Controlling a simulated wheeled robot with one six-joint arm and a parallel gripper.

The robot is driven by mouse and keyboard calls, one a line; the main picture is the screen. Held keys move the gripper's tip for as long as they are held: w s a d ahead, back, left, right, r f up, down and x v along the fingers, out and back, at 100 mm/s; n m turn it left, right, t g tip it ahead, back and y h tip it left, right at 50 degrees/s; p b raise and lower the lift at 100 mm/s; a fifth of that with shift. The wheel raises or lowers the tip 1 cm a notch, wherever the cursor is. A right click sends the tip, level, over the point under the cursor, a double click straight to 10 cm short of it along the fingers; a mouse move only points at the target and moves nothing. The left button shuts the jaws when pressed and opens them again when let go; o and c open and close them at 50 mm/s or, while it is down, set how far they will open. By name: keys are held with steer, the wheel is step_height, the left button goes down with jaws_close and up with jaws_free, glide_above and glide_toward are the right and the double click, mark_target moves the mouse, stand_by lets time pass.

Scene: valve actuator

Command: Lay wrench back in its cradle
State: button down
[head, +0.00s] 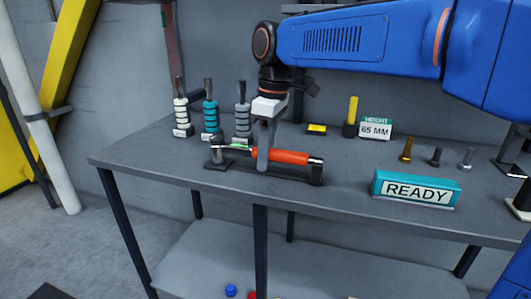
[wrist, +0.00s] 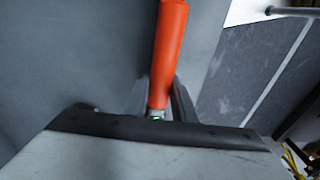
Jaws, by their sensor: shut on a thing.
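The wrench (head: 283,156) has an orange handle and metal ends. In the head view it lies lengthwise over its dark cradle (head: 221,165), roughly level. I cannot tell whether it rests in the cradle or is held just above it. My gripper (head: 263,160) points down and is shut on the wrench near the left end of the orange handle. In the wrist view the orange handle (wrist: 169,50) runs up from between the fingers (wrist: 158,100). The fingers hide part of the wrench's shaft.
White, teal and grey ringed posts (head: 211,115) stand behind on the left of the bench (head: 140,160). A yellow block (head: 317,129), a height sign (head: 375,128) and several bolts (head: 437,156) stand to the right. A teal READY sign (head: 415,190) stands at the front right.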

steer(key=shift+f, duration=0.3)
steer(key=c, duration=1.4)
jaws_free()
steer(key=r, duration=0.5)
steer(key=d+r, duration=0.1)
steer(key=r, duration=0.5)
steer(key=d+r, duration=0.1)
steer(key=r, duration=0.5)
steer(key=shift+w+r, duration=0.15)
